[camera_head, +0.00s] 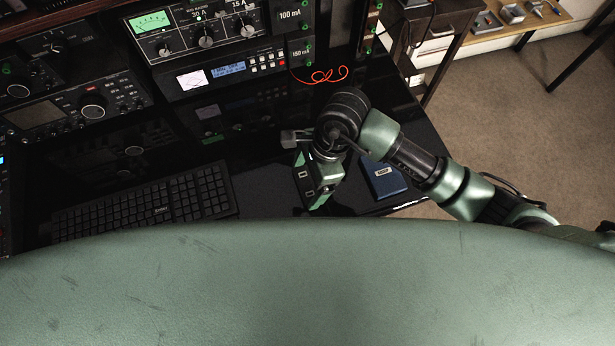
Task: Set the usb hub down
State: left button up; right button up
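My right arm comes in from the right, over the glossy black desk (262,196). My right gripper (314,186) is above the desk, right of the keyboard, and its green and black hand points down. The hand and wrist hide the fingertips, so I cannot tell whether it is open or shut, or whether it holds anything. I cannot clearly make out a usb hub; it may be hidden by the hand. A small dark blue box or book (388,181) with a pale label lies on the desk just right of the hand. My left gripper is not in view.
A black keyboard (145,204) lies left of the hand. Radio and meter units with knobs (205,40) stand along the back and left (85,105). An orange-red cable (322,77) curls behind the wrist. The desk's right edge is close beyond the blue item.

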jog(key=shift+o, duration=1.2)
jog(key=shift+r, duration=0.1)
jog(key=b+v, duration=0.1)
jog(key=v, duration=1.1)
